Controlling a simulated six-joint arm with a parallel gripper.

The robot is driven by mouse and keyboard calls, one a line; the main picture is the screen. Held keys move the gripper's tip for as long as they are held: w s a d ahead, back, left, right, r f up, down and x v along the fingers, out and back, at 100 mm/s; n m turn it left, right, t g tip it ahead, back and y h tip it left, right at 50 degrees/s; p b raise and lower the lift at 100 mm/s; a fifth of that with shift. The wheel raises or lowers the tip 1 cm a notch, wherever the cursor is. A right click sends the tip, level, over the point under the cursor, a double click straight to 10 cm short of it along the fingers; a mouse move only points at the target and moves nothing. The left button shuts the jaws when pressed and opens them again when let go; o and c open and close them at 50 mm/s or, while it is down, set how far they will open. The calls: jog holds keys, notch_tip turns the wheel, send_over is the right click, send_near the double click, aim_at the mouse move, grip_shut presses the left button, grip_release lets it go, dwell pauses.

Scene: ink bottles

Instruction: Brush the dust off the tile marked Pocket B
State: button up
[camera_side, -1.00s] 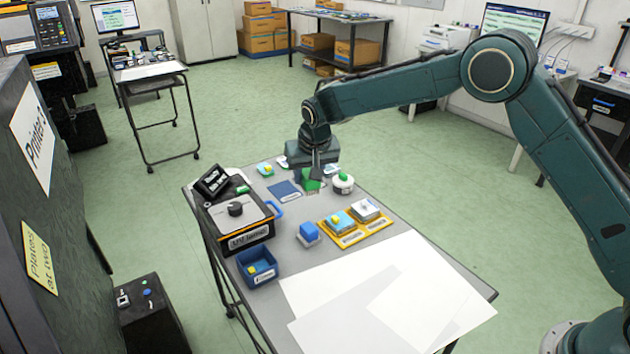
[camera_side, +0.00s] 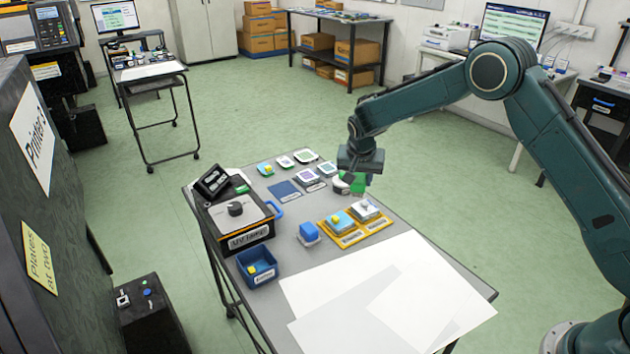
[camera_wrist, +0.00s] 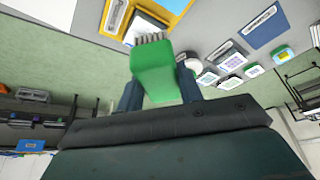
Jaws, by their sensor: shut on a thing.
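My gripper (camera_side: 356,180) is shut on a green brush (camera_side: 358,186) and holds it above the far right edge of the table. In the wrist view the brush (camera_wrist: 155,75) hangs between my fingers, its pale bristles (camera_wrist: 152,38) at the top. The yellow two-pocket tray (camera_side: 347,240) lies nearer the camera, apart from the brush. Its left pocket has a blue tile with a yellow piece (camera_side: 339,222); its right pocket has a grey-white tile (camera_side: 365,209). Pocket labels are too small to read, so I cannot tell which is Pocket B.
A round white pot (camera_side: 341,186) stands beside the brush, partly hidden. Several small tiles (camera_side: 308,175) and a dark blue mat (camera_side: 284,190) lie at the back. White sheets (camera_side: 350,290) cover the front.

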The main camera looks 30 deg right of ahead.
jog(key=shift+f, duration=2.85)
jog(key=shift+f, duration=1)
jog(key=shift+d+r, duration=0.1)
jog(key=shift+d, duration=1.55)
jog(key=shift+d, duration=0.1)
jog(key=shift+s+d, duration=0.15)
jog(key=shift+d, duration=1.45)
jog(key=shift+a+f, duration=0.1)
jog(key=shift+f, duration=0.15)
